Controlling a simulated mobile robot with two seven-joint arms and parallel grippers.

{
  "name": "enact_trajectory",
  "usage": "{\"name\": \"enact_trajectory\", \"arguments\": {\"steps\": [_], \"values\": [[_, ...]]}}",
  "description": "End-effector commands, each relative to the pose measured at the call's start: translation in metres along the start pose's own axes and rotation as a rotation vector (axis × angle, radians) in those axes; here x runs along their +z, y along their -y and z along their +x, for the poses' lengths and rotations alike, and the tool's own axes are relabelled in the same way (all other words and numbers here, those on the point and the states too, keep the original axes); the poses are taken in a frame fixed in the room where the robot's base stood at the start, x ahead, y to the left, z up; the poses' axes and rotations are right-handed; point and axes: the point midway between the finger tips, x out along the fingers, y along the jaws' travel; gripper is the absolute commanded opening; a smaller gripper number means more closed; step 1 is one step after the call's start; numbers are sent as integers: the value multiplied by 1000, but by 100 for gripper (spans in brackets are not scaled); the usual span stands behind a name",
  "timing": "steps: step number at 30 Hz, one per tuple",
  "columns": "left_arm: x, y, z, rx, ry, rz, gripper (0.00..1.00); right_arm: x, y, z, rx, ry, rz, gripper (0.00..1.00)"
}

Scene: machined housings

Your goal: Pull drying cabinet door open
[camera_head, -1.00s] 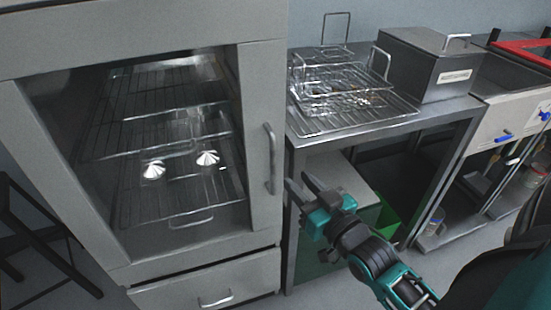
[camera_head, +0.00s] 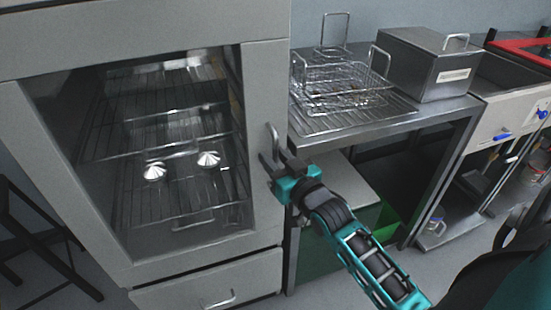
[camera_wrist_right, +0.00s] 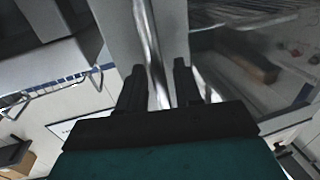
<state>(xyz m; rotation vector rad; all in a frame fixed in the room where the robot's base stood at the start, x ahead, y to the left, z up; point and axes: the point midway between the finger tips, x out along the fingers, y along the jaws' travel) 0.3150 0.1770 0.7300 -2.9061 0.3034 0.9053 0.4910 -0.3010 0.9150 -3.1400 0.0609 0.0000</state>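The drying cabinet (camera_head: 140,275) fills the left of the head view, with its framed glass door (camera_head: 265,95) closed. The upright metal door handle (camera_head: 274,136) is on the door's right side; its lower part is hidden behind my gripper. My right gripper (camera_head: 271,163) is at the handle. In the right wrist view its two dark fingers (camera_wrist_right: 159,82) stand apart, with the handle bar (camera_wrist_right: 151,35) running between them. A gap shows beside the bar, so the fingers do not look closed on it. My left gripper is out of view.
Wire racks and two shiny cone-shaped parts (camera_head: 209,159) are inside the cabinet. A drawer (camera_head: 170,291) is below the door. A steel table (camera_head: 425,121) with wire baskets (camera_head: 345,85) and a metal box (camera_head: 425,68) stands close on the right. A green bin (camera_head: 388,222) sits under it.

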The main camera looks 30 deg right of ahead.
Motion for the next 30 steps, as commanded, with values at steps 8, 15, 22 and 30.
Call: {"name": "enact_trajectory", "arguments": {"steps": [8,15,22,30], "values": [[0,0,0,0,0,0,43,0,0,0,0,0,0,10],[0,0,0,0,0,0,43,0,0,0,0,0,0,0],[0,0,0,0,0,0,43,0,0,0,0,0,0,0],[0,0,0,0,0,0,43,0,1,1,0,0,1,0]]}}
